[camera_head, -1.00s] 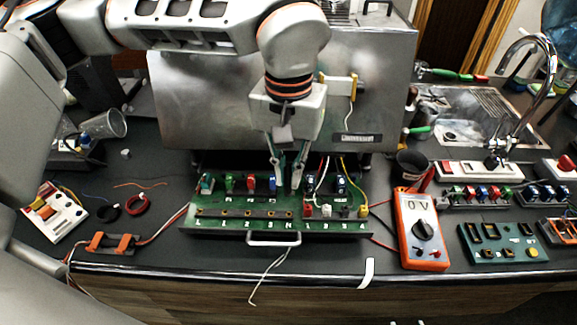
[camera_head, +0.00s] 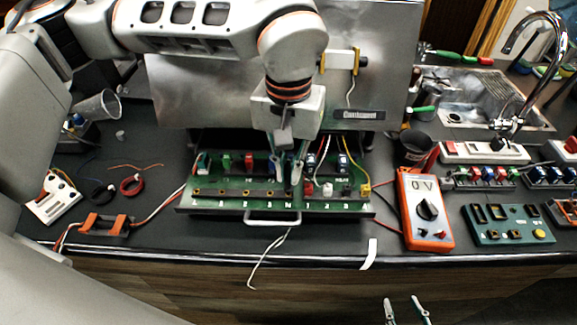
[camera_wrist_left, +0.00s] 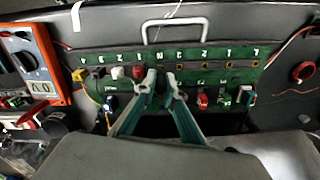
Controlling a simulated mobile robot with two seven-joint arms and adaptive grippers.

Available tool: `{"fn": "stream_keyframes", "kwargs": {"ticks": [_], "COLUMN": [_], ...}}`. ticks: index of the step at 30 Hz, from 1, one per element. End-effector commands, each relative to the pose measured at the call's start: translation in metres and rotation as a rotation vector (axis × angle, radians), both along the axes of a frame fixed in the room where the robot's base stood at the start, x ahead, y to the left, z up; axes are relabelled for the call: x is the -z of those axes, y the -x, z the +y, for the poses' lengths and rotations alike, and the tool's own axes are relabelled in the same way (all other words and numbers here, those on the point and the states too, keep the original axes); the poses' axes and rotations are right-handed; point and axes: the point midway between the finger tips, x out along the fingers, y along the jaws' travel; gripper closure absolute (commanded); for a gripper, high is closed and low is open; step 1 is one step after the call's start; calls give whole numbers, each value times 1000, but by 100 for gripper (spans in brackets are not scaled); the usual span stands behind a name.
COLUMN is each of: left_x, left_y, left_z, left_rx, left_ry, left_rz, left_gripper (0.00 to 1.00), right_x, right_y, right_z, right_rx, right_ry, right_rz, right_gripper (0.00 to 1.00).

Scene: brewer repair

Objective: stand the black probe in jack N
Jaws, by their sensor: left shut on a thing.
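The green terminal board (camera_head: 215,208) lies in front of the steel brewer, with a row of jacks along its front. The N label (camera_head: 288,206) marks jack N, and it also shows in the wrist view (camera_wrist_left: 157,57). My left gripper (camera_head: 294,186) points down just behind that label, its fingertips low over the jack row. In the wrist view its fingertips (camera_wrist_left: 160,78) cover the jack beside the N. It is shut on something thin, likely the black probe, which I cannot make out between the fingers. My right gripper (camera_head: 406,308) is open and empty at the bottom edge.
An orange multimeter (camera_head: 424,210) reading 0 V stands right of the board, with a black cup (camera_head: 414,147) behind it. Coloured plugs (camera_head: 249,161) and wires crowd the board's rear. A handle (camera_head: 272,217) projects at its front. The counter ahead of the board is mostly clear.

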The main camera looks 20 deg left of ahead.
Motion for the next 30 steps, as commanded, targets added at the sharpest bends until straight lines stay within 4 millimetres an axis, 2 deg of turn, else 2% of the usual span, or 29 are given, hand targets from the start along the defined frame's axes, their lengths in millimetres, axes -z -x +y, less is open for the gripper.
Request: {"fn": "stream_keyframes", "kwargs": {"ticks": [10, 30], "left_x": [2, 3], "left_y": [1, 0], "left_z": [0, 0], "left_rx": [-1, 0], "left_ry": [-1, 0], "left_rz": [1, 0], "left_gripper": [100, 100], "right_x": [8, 5], "right_y": [3, 0], "right_z": [-2, -2], "right_rx": [1, 2], "right_ry": [6, 4], "right_rz": [11, 2], "right_gripper": [60, 60]}}
